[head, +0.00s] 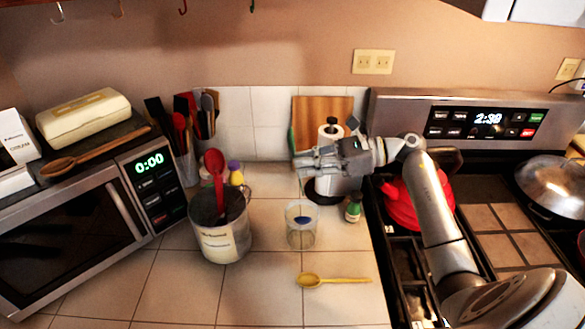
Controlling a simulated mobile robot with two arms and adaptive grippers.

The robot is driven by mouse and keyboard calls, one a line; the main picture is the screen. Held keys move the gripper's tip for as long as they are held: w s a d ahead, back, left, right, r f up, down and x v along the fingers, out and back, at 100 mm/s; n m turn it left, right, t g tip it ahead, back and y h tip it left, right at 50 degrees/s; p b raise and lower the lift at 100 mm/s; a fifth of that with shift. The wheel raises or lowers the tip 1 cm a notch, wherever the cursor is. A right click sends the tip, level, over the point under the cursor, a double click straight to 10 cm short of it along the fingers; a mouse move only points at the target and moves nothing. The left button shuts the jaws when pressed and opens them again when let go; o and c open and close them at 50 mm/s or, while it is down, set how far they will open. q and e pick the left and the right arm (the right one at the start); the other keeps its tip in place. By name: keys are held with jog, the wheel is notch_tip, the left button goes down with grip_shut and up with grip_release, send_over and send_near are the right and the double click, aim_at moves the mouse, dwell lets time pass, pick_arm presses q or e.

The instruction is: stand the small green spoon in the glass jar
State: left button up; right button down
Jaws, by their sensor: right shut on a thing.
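The glass jar (301,238) stands on the tiled counter, left of the stove, with a small blue thing inside it. My right gripper (299,163) is above the jar and shut on the small green spoon (292,139). The spoon is near upright. Its green end shows above the fingers, and a thin pale shaft runs down from them to about the jar's rim. I cannot tell whether its tip is inside the jar or behind the rim. My left gripper is not in view.
A yellow spoon (332,281) lies in front of the jar. A large canister (222,238) with a red spoon stands to the left. A small green bottle (353,209) and a paper-towel holder stand behind right. A red kettle (402,207) is on the stove. The front counter is mostly clear.

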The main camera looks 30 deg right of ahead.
notch_tip(320, 180, down, 12)
jog(key=b, duration=1)
jog(key=shift+s+d, duration=0.15)
jog(key=shift+d, duration=0.15)
dwell(0.3)
jog(key=c, duration=1.5)
grip_release()
jog(key=shift+v, duration=6.05)
